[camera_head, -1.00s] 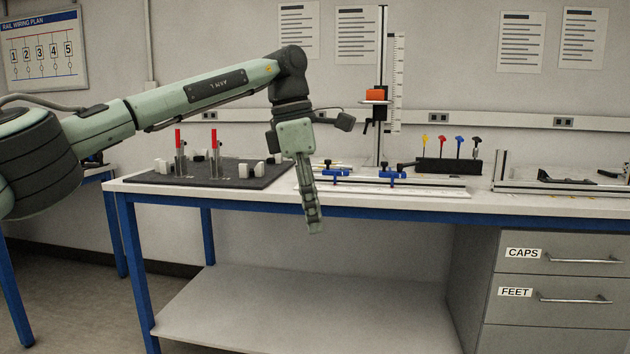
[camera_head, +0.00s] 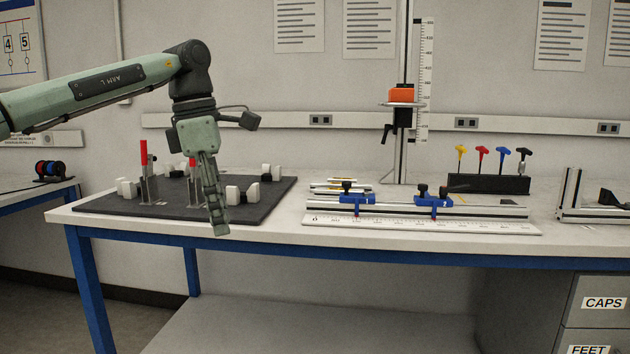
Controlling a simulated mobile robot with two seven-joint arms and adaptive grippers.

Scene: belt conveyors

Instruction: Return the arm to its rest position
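My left arm (camera_head: 95,88) is pale green and dark grey and comes in from the left, stretched out in front of the workbench. Its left gripper (camera_head: 218,228) points down, with the fingertips overlapping the front edge of the bench and the dark mat in the picture. The fingers line up from this side, so the gap between them is hidden. No object shows at the fingertips. My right gripper is out of view.
The dark mat (camera_head: 275,190) holds red-topped clamps (camera_head: 145,165) and white blocks. Right of it on the workbench (camera_head: 480,243) are a ruled rail with blue clamps (camera_head: 433,201), a tall gauge stand (camera_head: 402,145) and a black rack of coloured-handled tools (camera_head: 487,184). Drawers are at lower right.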

